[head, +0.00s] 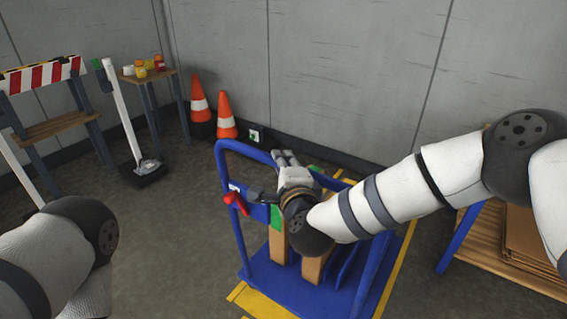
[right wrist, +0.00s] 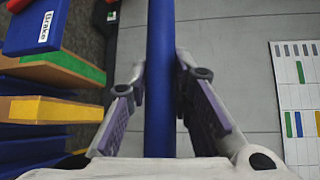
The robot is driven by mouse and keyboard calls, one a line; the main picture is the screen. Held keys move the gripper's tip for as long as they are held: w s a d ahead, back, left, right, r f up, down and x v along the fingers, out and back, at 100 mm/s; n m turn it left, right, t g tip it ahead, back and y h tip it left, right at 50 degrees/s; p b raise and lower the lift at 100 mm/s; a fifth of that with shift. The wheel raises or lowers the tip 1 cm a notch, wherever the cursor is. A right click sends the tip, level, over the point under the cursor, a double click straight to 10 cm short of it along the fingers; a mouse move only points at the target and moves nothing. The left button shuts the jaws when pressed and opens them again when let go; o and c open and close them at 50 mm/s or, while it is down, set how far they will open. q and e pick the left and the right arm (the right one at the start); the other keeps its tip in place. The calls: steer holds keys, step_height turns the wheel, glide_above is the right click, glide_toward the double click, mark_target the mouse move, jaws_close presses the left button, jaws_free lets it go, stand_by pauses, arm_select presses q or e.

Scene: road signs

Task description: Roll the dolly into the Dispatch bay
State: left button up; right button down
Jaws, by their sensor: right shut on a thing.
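The dolly is blue, with a tall tubular handle frame (head: 235,205) and a flat deck (head: 262,280). A red lever (head: 236,199) sits on its crossbar. A blue plate labelled "Brake" (right wrist: 38,26) shows in the right wrist view. My right gripper (head: 286,160) is shut on the handle's top bar; in the right wrist view the blue bar (right wrist: 160,90) runs between its fingers. Yellow floor lines (head: 262,303) show beside the dolly; no Dispatch label is readable. My left arm shows at the lower left, but its gripper is out of view.
Wooden boards with green and yellow ends (right wrist: 45,110) are on the dolly. Two traffic cones (head: 226,117) stand by the wall. A striped barrier (head: 42,75), a small table (head: 150,74) and a black-based post (head: 143,172) are at left. A wooden-shelved rack (head: 490,250) stands right.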

steer(key=shift+s+a+f, duration=0.1)
steer(key=shift+s+a, duration=0.05)
steer(key=shift+s, duration=0.15)
steer(key=c, duration=1.4)
jaws_free()
steer(key=v, duration=1.2)
